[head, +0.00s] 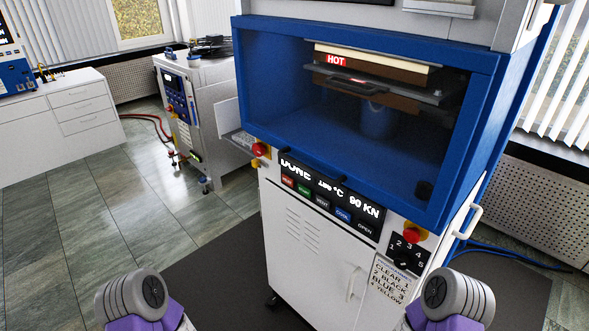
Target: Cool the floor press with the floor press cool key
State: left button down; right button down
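The floor press (310,250) is a blue-framed white machine standing in front of me. Its cool key (343,215) is the blue key labelled COOL in the slanted key row, between a dark key and the dark OPEN key (365,229). The display (330,185) above the row reads DONE, a temperature in °C and 90 KN. A red HOT label (336,60) shows on the platen stack (375,75) inside the blue chamber. Only grey and purple links of my two arms show at the bottom edge, away from the keys. Neither gripper is visible.
A red emergency button (413,232) on a yellow base and a numbered dial (406,254) sit right of the keys. A handle (320,163) juts out above the display. A second machine (190,110) stands behind left. The dark mat (220,280) before the press is clear.

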aim_at(344, 215)
jog(key=z, duration=1.35)
jog(key=k, duration=0.65)
jog(key=u, duration=0.85)
jog(key=i, duration=0.35)
